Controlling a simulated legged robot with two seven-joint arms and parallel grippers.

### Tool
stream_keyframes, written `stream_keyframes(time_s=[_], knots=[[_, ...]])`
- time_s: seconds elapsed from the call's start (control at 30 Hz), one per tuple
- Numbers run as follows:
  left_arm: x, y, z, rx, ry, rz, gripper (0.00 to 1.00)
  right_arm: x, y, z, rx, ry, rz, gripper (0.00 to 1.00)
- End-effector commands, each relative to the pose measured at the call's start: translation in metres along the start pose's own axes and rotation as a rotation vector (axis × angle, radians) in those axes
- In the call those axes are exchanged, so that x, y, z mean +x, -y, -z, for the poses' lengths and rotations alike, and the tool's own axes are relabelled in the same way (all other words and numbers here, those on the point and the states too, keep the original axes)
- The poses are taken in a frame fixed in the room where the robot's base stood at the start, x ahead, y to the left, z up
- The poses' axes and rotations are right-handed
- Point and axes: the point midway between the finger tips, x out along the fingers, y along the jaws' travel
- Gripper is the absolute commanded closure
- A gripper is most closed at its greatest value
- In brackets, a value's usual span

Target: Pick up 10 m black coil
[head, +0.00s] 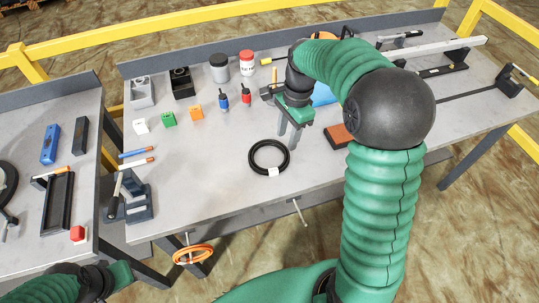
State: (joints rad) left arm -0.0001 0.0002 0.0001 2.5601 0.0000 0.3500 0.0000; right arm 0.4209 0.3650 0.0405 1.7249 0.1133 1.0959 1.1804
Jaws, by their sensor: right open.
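The black coil (269,157) lies flat near the front middle of the grey workbench (215,165), with a small white tag on its lower right. My right gripper (289,140) points down just above and to the right of the coil, with its fingers apart and nothing seen between them. I cannot tell whether a fingertip touches the coil's edge. My left arm shows at the lower left, and its gripper (118,275) is small and partly cut off, below the bench edge.
An orange coil (194,255) hangs at the bench front. Small blocks, a grey jar (219,68) and a red-and-white jar (247,63) stand behind. A dark clamp fixture (133,200) stands at the left.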

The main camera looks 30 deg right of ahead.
Motion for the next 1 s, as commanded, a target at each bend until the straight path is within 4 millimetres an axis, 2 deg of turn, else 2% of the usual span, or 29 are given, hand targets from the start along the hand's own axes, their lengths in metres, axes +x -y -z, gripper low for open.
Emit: stream_keyframes(time_s=[0.1, 0.3, 0.53, 0.77, 1.0], knots=[[0.003, 0.000, -0.001, 0.000, 0.000, 0.000, 0.64, 0.034, -0.001, -0.001, -0.003, 0.001, -0.005, 0.58], [0.006, 0.000, -0.001, 0.000, 0.000, 0.000, 0.64, 0.083, 0.000, 0.000, -0.005, 0.001, -0.005, 0.58], [0.006, 0.000, -0.001, 0.000, 0.000, 0.000, 0.64, 0.109, 0.002, 0.002, -0.004, 0.000, -0.002, 0.58], [0.006, 0.000, -0.001, 0.000, 0.000, 0.000, 0.64, 0.148, 0.007, 0.006, -0.006, 0.000, -0.002, 0.58], [0.006, 0.000, -0.001, 0.000, 0.000, 0.000, 0.64, 0.151, 0.007, 0.006, -0.007, -0.002, 0.001, 0.58]])
